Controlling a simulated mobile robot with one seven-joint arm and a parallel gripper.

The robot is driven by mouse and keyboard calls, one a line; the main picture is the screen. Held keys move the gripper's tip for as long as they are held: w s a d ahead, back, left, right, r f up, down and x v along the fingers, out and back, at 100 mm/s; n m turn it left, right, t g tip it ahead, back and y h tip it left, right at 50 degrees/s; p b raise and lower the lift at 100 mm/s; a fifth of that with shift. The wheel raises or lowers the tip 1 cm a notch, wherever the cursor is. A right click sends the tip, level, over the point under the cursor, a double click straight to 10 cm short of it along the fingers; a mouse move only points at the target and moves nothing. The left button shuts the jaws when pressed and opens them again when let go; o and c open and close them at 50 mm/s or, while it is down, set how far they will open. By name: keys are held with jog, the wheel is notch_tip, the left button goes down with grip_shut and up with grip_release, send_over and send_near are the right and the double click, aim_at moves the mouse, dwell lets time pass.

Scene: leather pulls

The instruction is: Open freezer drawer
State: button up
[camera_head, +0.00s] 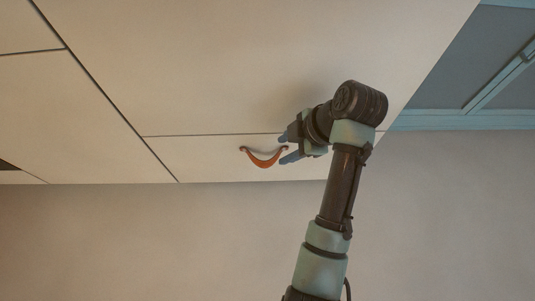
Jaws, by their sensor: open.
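The freezer drawer front (210,160) is a low cream panel at the bottom of a tall cream cabinet. A thin dark seam runs along its top edge and it looks closed. An orange-brown leather pull (264,162) hangs in a shallow curve on it, fixed at both ends. My gripper (284,148) is open, with its two bluish fingers at the right end of the pull. One finger is above that end and one is below it. I cannot tell whether they touch the pull.
A large cream door (220,60) is above the drawer, with more cream panels (70,110) to the left. A blue-grey framed unit (470,85) stands at the right. The plain beige floor (150,245) in front is clear apart from my arm.

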aim_at(265, 162)
jog(key=b+x, duration=0.5)
jog(key=x, duration=0.5)
jog(key=shift+a+f+b, duration=0.1)
jog(key=shift+f+b, duration=0.25)
grip_shut()
dwell(0.8)
